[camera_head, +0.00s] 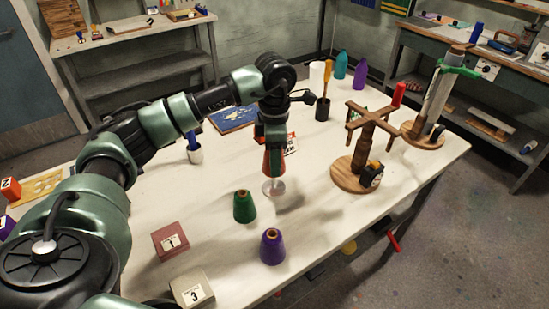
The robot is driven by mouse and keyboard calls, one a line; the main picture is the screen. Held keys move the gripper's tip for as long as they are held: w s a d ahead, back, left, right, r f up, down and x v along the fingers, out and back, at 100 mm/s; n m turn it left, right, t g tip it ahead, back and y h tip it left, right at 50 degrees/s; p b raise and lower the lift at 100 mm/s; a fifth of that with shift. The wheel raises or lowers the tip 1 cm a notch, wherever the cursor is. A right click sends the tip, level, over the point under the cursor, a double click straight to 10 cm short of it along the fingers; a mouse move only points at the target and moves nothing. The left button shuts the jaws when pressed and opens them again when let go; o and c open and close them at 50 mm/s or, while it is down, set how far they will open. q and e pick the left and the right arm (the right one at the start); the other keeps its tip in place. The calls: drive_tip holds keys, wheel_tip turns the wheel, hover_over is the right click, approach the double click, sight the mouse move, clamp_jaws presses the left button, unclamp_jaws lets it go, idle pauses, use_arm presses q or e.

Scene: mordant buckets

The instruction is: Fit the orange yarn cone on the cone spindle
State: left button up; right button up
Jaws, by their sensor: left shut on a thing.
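The orange yarn cone (274,165) is upright near the middle of the table, with its upper part hidden by my left gripper (273,150). My left gripper points straight down and is shut on the cone. Right below the cone is a pale round base (274,187), which looks like the cone spindle's foot. The spindle's post is not clearly visible, and I cannot tell whether the cone is around it or just above it. My right gripper is not in view.
On the white table (325,225), a green cone (244,207) and a purple cone (271,247) stand nearer the front. A wooden winder (352,178) stands to the right, and a dark cup with tools (322,110) behind. Boxes (170,241) lie front left.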

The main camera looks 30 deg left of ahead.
sight(275, 187)
use_arm(q)
drive_tip(key=shift+f, duration=0.2)
idle(0.4)
drive_tip(key=shift+f+b, duration=0.5)
drive_tip(key=shift+f, duration=0.25)
idle(0.3)
drive_tip(key=shift+f+b, duration=0.75)
drive_tip(key=shift+f, duration=0.05)
drive_tip(key=shift+f, duration=0.25)
drive_tip(key=shift+f+b, duration=0.75)
drive_tip(key=shift+f, duration=0.25)
idle(0.5)
drive_tip(key=shift+f+b, duration=0.35)
drive_tip(key=shift+b, duration=0.15)
